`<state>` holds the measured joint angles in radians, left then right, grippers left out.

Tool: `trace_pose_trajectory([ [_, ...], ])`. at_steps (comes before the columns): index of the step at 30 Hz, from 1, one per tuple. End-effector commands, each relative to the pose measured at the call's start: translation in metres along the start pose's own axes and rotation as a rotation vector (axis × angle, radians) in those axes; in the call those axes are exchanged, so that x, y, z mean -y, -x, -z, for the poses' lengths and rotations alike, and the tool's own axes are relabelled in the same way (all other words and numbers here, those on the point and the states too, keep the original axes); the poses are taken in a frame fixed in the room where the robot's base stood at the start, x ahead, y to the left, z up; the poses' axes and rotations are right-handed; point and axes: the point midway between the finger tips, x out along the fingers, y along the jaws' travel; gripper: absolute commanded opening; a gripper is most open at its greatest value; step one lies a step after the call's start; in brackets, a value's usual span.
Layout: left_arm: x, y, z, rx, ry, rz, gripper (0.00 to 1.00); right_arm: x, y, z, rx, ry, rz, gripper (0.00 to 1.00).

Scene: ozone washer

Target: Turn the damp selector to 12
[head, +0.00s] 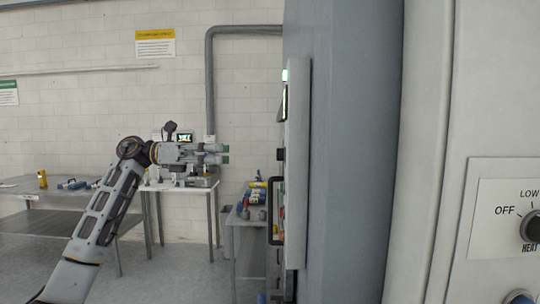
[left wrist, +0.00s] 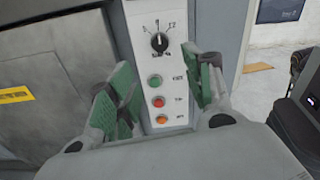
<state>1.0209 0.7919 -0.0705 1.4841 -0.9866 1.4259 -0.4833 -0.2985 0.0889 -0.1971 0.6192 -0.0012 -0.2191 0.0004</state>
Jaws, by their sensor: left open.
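The damp selector appears to be the black round knob (left wrist: 159,42) at the top of a pale control panel in the left wrist view. A light pointer mark on it points roughly upward. Small scale marks sit above it, with what looks like 12 at upper right; the caption below is too small to read. My left gripper (head: 224,154) is open and empty in the head view, left of the panel, which is seen nearly edge-on. In the left wrist view its green-padded fingers (left wrist: 164,78) stand apart on either side of the panel, short of the knob. My right gripper is not in view.
Green (left wrist: 154,80), red (left wrist: 158,101) and orange (left wrist: 162,119) buttons sit below the knob. A dark bar handle (head: 273,210) stands out beside the panel. A HEAT knob (head: 531,228) is at far right. Tables with tools stand behind my left arm.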

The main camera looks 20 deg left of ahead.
Motion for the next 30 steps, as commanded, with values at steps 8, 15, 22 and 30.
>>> trace_pose_trajectory([
  [8,0.000,0.000,-0.001,0.003,-0.006,-0.001,0.51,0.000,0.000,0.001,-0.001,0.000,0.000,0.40],
  [15,0.000,-0.004,-0.001,0.003,-0.005,-0.001,0.51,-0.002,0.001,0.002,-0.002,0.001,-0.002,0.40],
  [22,0.000,-0.022,-0.001,0.002,-0.005,0.001,0.51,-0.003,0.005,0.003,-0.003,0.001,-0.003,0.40],
  [30,0.000,-0.057,-0.002,0.003,-0.004,0.001,0.51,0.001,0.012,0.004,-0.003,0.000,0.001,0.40],
])
